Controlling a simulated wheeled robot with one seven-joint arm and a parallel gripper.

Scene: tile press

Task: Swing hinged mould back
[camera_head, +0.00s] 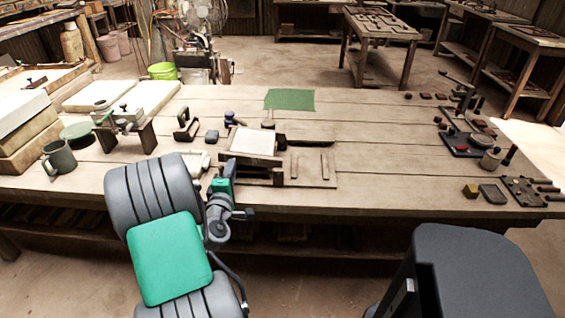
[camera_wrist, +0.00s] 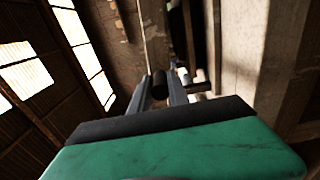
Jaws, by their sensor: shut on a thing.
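The press mould (camera_head: 253,143) stands near the front of the workbench, with a pale square face and a dark wooden edge. It sits at the left of a wooden base board (camera_head: 312,172) with two thin rails. My gripper (camera_head: 229,168) is at the mould's front left corner, partly hidden by my wrist. In the wrist view my gripper (camera_wrist: 165,92) has its two fingers shut on a short dark round handle (camera_wrist: 160,84). The hinge is not clear in either view, and I cannot tell the mould's exact angle.
The workbench (camera_head: 375,150) has clear boards right of the base board. A green mat (camera_head: 290,99) lies behind the mould. A grey mug (camera_head: 59,158) and a small stand (camera_head: 124,122) are to the left. Dark tools and a lever device (camera_head: 463,140) are at the right end.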

